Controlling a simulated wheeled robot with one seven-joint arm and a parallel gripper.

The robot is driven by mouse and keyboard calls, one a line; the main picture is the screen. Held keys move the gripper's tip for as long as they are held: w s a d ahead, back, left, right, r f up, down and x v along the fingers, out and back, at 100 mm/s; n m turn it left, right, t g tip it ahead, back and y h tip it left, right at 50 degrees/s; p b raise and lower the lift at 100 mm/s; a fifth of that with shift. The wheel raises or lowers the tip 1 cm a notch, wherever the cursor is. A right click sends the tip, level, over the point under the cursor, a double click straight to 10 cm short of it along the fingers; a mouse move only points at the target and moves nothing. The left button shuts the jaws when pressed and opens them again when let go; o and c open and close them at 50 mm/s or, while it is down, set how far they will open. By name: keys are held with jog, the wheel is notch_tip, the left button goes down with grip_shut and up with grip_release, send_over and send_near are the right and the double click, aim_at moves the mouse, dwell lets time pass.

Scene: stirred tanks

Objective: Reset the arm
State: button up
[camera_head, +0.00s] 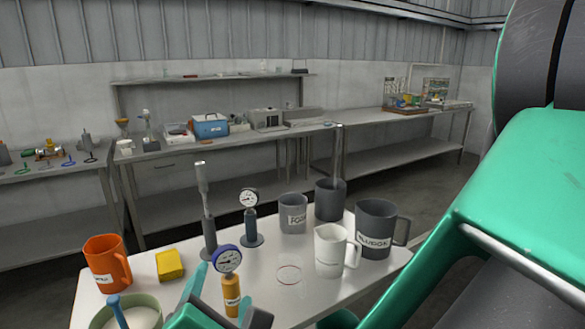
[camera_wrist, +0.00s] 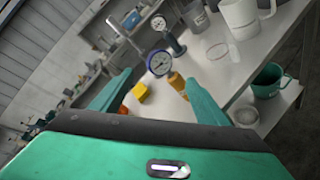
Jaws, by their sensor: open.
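My gripper (camera_head: 222,286) is open at the near edge of the white table (camera_head: 185,292). Its two teal fingers also show in the wrist view (camera_wrist: 158,92), spread apart with nothing held between them. A blue-rimmed gauge with an orange body (camera_head: 231,296) appears between the fingers in both views. In the wrist view this gauge (camera_wrist: 160,62) looks to be beyond the fingertips. I cannot tell its exact distance from them. My teal arm fills the right side of the head view.
The table holds an orange mug (camera_head: 104,262), yellow sponge (camera_head: 170,265), dark gauge (camera_head: 250,222), white pitcher (camera_head: 329,252) and several grey mugs, including one at right (camera_head: 374,230). A green bowl (camera_head: 145,312) is front left. A green mug (camera_wrist: 267,80) sits lower in the wrist view.

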jog(key=w+d+f+m+g+h, duration=0.1)
jog(key=w+d+m+g+h, duration=0.3)
jog(key=d, duration=0.6)
jog(key=w+d+f+m+h, duration=0.2)
jog(key=w+d+m, duration=0.45)
jog(key=d, duration=0.25)
jog(key=d+f+m+g+h, duration=0.3)
jog(key=d+m, duration=0.4)
jog(key=d, duration=0.9)
jog(key=s+d+f+m+g+y, duration=0.2)
jog(key=s+d+m+g, duration=0.5)
jog(key=d, duration=0.6)
jog(key=s+d+m+y, duration=0.2)
jog(key=s+m, duration=0.3)
jog(key=s, duration=0.2)
jog(key=s+d+r+m+y, duration=0.1)
jog(key=s+d+m+y, duration=0.1)
jog(key=s+m, duration=0.3)
jog(key=s, duration=0.2)
jog(key=shift+s+g+y, duration=0.3)
